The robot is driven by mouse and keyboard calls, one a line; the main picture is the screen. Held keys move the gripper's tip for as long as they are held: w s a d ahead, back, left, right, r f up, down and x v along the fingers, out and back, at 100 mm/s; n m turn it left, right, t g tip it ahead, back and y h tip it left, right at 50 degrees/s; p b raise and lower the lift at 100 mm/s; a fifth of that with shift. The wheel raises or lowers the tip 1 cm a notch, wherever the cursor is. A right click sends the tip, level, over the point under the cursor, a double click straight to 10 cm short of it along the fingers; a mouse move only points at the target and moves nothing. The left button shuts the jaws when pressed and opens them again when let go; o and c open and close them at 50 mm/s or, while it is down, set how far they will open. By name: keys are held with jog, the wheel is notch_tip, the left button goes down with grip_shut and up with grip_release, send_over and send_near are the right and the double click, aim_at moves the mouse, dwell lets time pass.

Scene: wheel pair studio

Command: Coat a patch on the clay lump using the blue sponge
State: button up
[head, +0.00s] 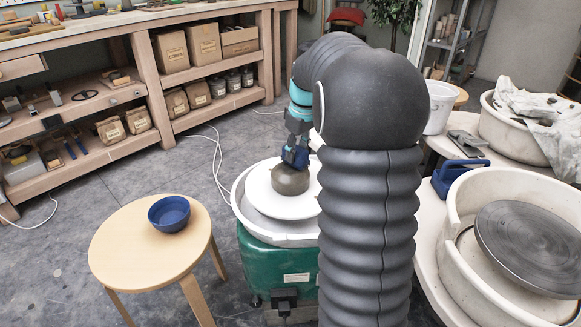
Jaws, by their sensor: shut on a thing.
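The clay lump (290,181) is a rounded grey-brown mass on the white wheel disc (262,197) of the green-based potter's wheel. My gripper (296,148) points down right above the lump. It is shut on the blue sponge (294,158), a small dark blue block at its tips. The sponge sits at the top of the lump; whether it touches or hovers just above, I cannot tell. My arm hides the right part of the wheel. No coated patch can be made out on the visible side of the lump.
A blue bowl (169,214) stands on a round wooden stool (130,250) at left. A second wheel (535,245) with a dark disc is at right, with a blue object (459,178) beside it. A white bucket (440,105) stands behind. Open floor lies between stool and shelves.

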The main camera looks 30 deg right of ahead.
jog(key=shift+a, duration=0.1)
dwell(0.4)
jog(key=shift+s+a+f+b, duration=0.1)
jog(key=shift+s+a+b, duration=0.15)
jog(key=shift+a, duration=0.45)
jog(key=shift+s+a+b, duration=0.1)
jog(key=shift+s+a, duration=0.2)
jog(key=shift+a, duration=0.35)
jog(key=shift+s+a+f+b, duration=0.1)
jog(key=shift+s+a+b, duration=0.15)
jog(key=shift+a, duration=0.45)
jog(key=shift+r+p, duration=0.75)
jog(key=shift+r, duration=0.1)
jog(key=shift+w+d, duration=0.1)
jog(key=d, duration=0.1)
jog(key=w+d+b, duration=0.1)
jog(key=d, duration=0.1)
jog(key=shift+w+d+f, duration=0.15)
jog(key=shift+d+f, duration=0.05)
jog(key=shift+d, duration=0.1)
jog(key=shift+w+d+r+b, duration=0.1)
jog(key=shift+w+d+b, duration=0.15)
jog(key=shift+d, duration=0.3)
